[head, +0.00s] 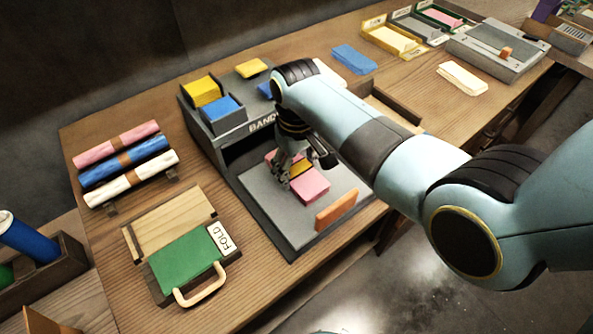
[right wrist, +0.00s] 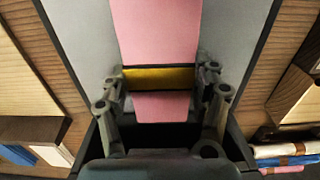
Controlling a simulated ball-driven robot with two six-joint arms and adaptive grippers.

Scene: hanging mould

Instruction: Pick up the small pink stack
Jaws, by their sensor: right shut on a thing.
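The small pink stack (head: 309,186) lies on the grey tray plate of the banding machine (head: 277,207), with a yellow band around its middle. My right gripper (head: 296,172) reaches down over the stack from the right and is shut on it at the band. In the right wrist view the pink stack (right wrist: 157,28) runs between the fingers of my right gripper (right wrist: 163,79), one on each side of the yellow band. The stack seems to rest on the plate; any gap beneath it is hidden. My left gripper is not in view.
An orange block (head: 336,210) stands at the plate's front right edge. Bins with yellow and blue stacks (head: 222,112) sit on the machine. A green fold board (head: 187,263) and rolls (head: 122,145) lie left. Trays (head: 394,38) and a grey board (head: 497,50) are at the back right.

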